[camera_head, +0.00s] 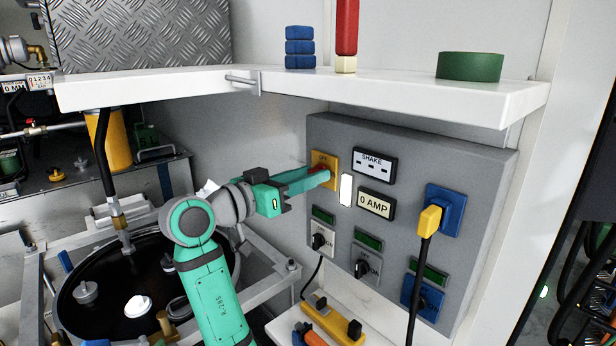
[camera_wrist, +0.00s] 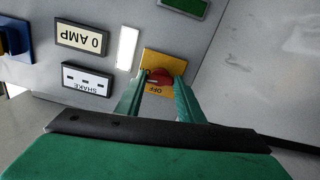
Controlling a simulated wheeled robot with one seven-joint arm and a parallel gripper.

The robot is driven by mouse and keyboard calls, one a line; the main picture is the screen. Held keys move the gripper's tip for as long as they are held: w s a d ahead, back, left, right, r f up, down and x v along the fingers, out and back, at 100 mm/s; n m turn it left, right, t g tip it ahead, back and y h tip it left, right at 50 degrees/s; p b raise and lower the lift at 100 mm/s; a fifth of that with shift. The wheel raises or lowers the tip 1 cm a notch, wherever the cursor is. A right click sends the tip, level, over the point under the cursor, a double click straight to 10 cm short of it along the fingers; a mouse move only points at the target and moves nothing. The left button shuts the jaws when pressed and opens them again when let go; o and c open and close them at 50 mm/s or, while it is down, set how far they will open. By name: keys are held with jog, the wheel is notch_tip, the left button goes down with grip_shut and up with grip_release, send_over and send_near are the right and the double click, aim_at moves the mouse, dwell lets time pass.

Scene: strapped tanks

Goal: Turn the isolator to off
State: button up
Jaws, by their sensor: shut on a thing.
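The isolator is a red knob on a yellow plate (camera_head: 320,160) at the upper left of the grey panel. In the wrist view the red knob (camera_wrist: 158,77) sits between my fingertips, and the yellow plate (camera_wrist: 158,58) carries the word OFF near its lower edge. My gripper (camera_head: 321,176) reaches the plate from the left, its two green fingers shut on the knob. The wrist view shows my gripper (camera_wrist: 156,84) with one finger on each side of the knob. The fingers hide part of the knob, so its exact angle is hard to tell.
The grey panel (camera_head: 455,165) also carries a SHAKE label (camera_head: 373,162), a 0 AMP display (camera_head: 376,203), rotary switches and a yellow plug (camera_head: 429,220) with a hanging black cable. A white shelf (camera_head: 400,92) overhangs the panel. A black drum (camera_head: 110,295) stands below my arm.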

jog(key=shift+a+r+n, duration=0.1)
jog(key=shift+a+n, duration=0.05)
jog(key=shift+n, duration=7.95)
jog(key=o, duration=1.1)
jog(key=shift+c, duration=0.2)
jog(key=v, duration=1)
jog(key=shift+s+a, duration=0.2)
jog(key=shift+s, duration=0.15)
